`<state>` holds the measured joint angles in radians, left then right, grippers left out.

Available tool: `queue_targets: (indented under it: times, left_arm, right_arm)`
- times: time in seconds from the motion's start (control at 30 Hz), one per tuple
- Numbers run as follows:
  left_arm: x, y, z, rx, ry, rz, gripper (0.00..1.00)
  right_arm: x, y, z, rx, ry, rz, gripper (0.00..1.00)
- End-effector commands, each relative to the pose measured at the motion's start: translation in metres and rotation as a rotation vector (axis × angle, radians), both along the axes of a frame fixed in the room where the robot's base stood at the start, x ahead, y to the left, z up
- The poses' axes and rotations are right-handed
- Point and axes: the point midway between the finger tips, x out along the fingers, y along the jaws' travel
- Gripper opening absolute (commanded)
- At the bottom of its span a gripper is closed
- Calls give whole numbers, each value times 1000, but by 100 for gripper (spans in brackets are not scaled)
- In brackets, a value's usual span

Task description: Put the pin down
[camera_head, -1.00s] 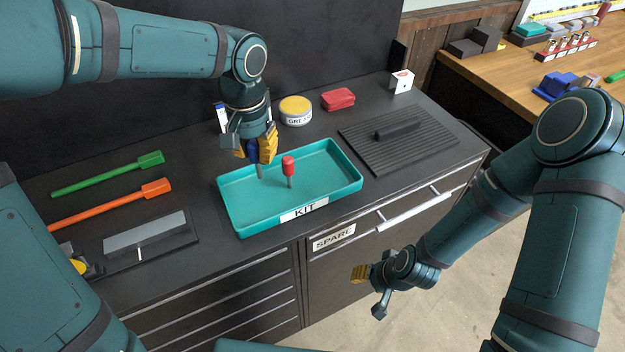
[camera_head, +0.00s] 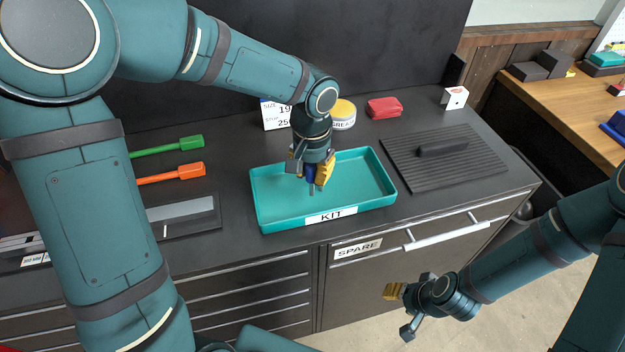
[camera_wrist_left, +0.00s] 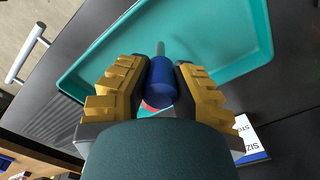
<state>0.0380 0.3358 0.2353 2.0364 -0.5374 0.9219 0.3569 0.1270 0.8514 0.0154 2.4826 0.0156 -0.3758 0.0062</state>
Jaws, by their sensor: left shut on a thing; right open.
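My left gripper (camera_head: 318,178) is shut on a blue-handled pin (camera_head: 309,173) with a thin grey shank, over the middle of the teal tray labelled KIT (camera_head: 275,217). In the left wrist view the blue handle (camera_wrist_left: 162,82) sits between the yellow finger pads, with its shank pointing towards the tray. I cannot tell whether the shank touches the tray floor. My right gripper (camera_head: 400,311) is open and empty in front of the cabinet.
A grease tin (camera_head: 343,115), a size card (camera_head: 276,115) and a red pouch (camera_head: 384,108) stand behind the tray. A ribbed black mat (camera_head: 440,165) lies to the right. Green (camera_head: 170,147) and orange (camera_head: 172,173) tools lie left. The SPARE drawer (camera_head: 358,248) is shut.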

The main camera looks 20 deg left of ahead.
Motion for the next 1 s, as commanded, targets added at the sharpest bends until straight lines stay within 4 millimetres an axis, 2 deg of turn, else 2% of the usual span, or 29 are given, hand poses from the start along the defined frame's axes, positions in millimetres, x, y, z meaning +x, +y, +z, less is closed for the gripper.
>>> queue_targets:
  times: [0.1,0.2,0.57,0.6,0.63,0.67,1.0]
  left_arm:
    - [0,0,-19,1,4,-1,0]
    - [0,0,-28,-1,2,0,0]
    - [0,0,-31,-1,0,0,0]
    - [0,0,-31,-1,1,0,35]
    - [0,0,-30,-1,1,0,46]
    - [0,0,-30,-1,1,0,50]
    - [0,0,-28,-1,1,-1,50]
  right_arm:
    - [-1,0,-3,0,2,2,47]
    - [-1,0,-5,0,3,2,47]
    - [-2,0,-8,1,5,4,47]
    - [-2,0,-7,2,6,4,47]
    - [-2,0,-7,2,6,4,47]
    - [-2,0,-7,2,6,4,47]
    - [-2,0,-5,1,4,3,47]
